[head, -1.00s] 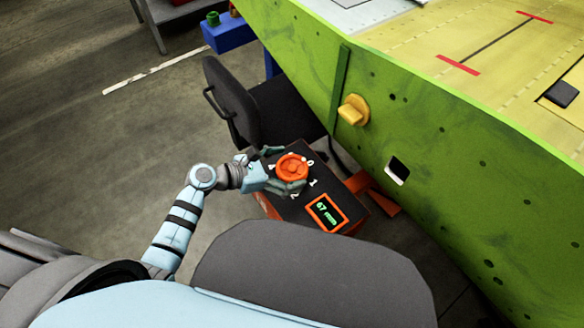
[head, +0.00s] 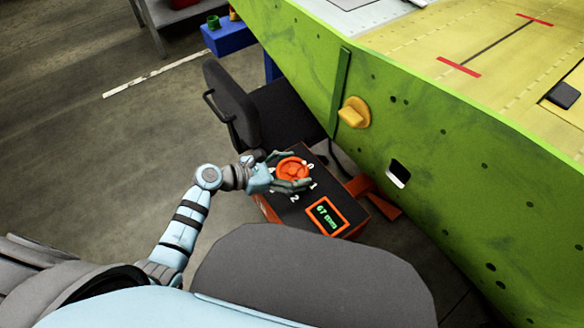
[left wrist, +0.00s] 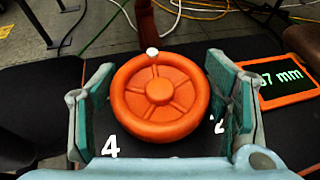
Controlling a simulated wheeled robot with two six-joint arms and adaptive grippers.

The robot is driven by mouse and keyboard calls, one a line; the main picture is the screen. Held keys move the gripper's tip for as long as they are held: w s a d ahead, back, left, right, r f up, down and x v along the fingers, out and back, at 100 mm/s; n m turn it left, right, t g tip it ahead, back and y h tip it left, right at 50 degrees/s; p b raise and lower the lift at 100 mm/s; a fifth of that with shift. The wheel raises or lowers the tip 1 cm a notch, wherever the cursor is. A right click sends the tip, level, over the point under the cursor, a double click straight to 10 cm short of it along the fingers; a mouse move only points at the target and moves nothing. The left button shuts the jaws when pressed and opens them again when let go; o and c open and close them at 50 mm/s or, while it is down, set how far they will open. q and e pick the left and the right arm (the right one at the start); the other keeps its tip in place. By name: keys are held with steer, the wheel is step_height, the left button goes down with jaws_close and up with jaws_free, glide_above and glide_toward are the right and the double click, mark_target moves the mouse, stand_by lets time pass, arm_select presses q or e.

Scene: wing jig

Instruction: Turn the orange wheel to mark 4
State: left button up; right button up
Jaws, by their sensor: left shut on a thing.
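The orange wheel (head: 291,167) sits on top of a dark control box (head: 283,210). My left gripper (head: 290,171) is shut on the wheel, with one finger on each side of its rim. In the left wrist view the wheel (left wrist: 160,98) has spokes and a white dot (left wrist: 152,52) on its far rim. The mark 4 (left wrist: 110,146) shows at lower left, and the mark 2 (left wrist: 218,125) is partly behind a finger. In the head view, marks 0, 1 and 2 show beside the wheel. My right gripper is not in view.
An orange-framed display (head: 327,216) on the box reads 67 mm. A dark chair (head: 235,105) is behind the box. Open floor lies to the left.

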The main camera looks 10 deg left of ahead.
arm_select(q)
steer(key=shift+w, duration=0.1)
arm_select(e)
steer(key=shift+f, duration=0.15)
